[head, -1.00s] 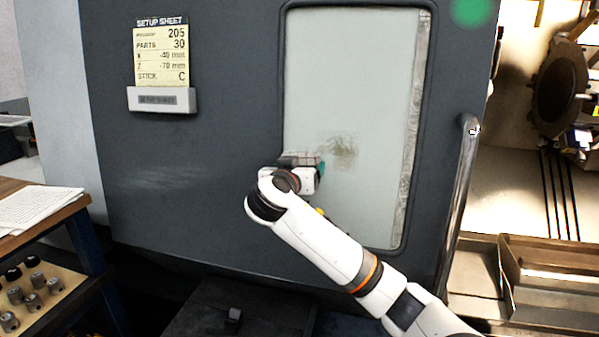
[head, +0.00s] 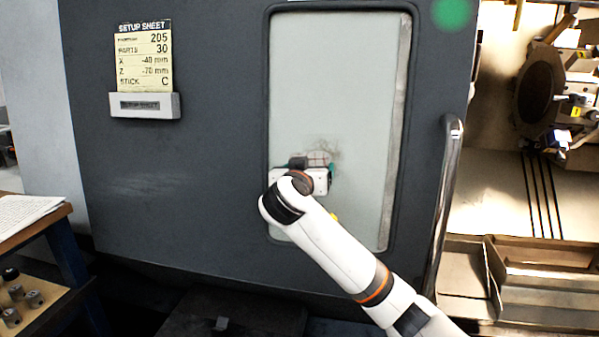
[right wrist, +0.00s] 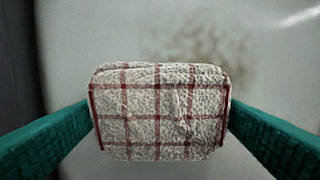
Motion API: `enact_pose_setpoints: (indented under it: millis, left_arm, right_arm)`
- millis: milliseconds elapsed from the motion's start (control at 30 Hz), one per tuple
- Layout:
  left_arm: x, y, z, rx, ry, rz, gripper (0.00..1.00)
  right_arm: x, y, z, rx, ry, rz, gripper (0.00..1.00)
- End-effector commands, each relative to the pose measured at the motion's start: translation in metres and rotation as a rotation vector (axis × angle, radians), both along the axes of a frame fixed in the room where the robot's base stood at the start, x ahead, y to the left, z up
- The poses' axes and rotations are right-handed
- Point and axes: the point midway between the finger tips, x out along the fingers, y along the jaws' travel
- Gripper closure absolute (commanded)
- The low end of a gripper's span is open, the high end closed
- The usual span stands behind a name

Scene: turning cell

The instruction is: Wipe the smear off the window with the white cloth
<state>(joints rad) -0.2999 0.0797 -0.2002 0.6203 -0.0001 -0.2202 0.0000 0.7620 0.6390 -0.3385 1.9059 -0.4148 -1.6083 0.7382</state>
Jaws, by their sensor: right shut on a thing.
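The window (head: 340,80) is a pale pane in the dark machine door. A brownish smear (head: 326,147) shows on its lower middle, and also in the right wrist view (right wrist: 215,50), above and right of the cloth. The white cloth (right wrist: 158,110) has red check lines and is folded into a pad. My right gripper (head: 318,164) is shut on the cloth, with a green finger on each side of it. In the head view the cloth (head: 319,157) is at the lower part of the smear. I cannot tell whether it touches the glass. My left gripper is not in view.
A door handle (head: 447,190) stands right of the window, with the open machine interior beyond. A setup sheet (head: 145,55) in a grey holder (head: 145,105) is on the door at left. A bench (head: 45,225) with papers is at far left.

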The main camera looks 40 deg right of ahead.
Motion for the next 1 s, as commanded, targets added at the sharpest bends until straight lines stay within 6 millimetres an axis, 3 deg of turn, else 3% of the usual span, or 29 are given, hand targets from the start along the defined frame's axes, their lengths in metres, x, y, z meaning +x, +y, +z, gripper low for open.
enact_pose_setpoints:
  millis: [1000]
  left_arm:
    - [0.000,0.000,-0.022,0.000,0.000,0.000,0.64]
  right_arm:
    - [-0.052,-0.044,-0.001,0.000,0.000,-0.002,0.33]
